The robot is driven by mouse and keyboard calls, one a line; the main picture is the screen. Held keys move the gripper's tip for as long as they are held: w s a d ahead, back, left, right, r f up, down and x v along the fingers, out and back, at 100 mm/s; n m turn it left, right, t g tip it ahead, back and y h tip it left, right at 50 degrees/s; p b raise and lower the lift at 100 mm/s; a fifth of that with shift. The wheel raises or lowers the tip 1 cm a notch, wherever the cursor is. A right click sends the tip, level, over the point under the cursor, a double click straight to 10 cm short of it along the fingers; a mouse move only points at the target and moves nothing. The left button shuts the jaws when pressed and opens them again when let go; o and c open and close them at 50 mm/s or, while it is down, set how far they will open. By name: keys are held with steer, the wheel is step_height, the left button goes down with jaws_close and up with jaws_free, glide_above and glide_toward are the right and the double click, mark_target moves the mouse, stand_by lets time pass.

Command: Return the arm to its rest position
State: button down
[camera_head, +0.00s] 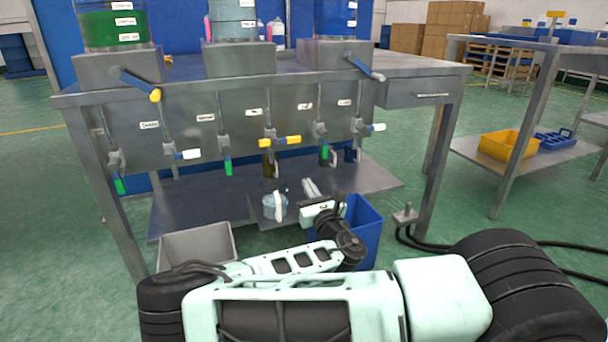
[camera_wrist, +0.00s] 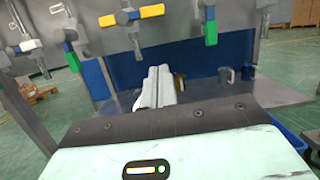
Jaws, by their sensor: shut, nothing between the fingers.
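My arm reaches out low in front of the steel dispensing bench (camera_head: 290,105). My gripper (camera_head: 309,187) is in front of the bench's lower shelf (camera_head: 200,208), beside a clear bluish jug with a white handle (camera_head: 270,207). In the wrist view, the pale fingers of my gripper (camera_wrist: 156,86) are together with nothing between them. They point toward the lower shelf, below the row of valves. The clear jug does not show clearly in the wrist view.
An olive mug (camera_wrist: 179,82), a grey mug (camera_wrist: 225,75) and a blue mug (camera_wrist: 248,72) are beyond my gripper. A grey bin (camera_head: 197,245) and a blue bin (camera_head: 364,225) stand on the floor close to my arm. Valves with handles (camera_head: 279,141) hang above.

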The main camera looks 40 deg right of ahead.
steer(key=shift+s+a+f, duration=0.1)
steer(key=shift+s, duration=0.2)
stand_by(0.4)
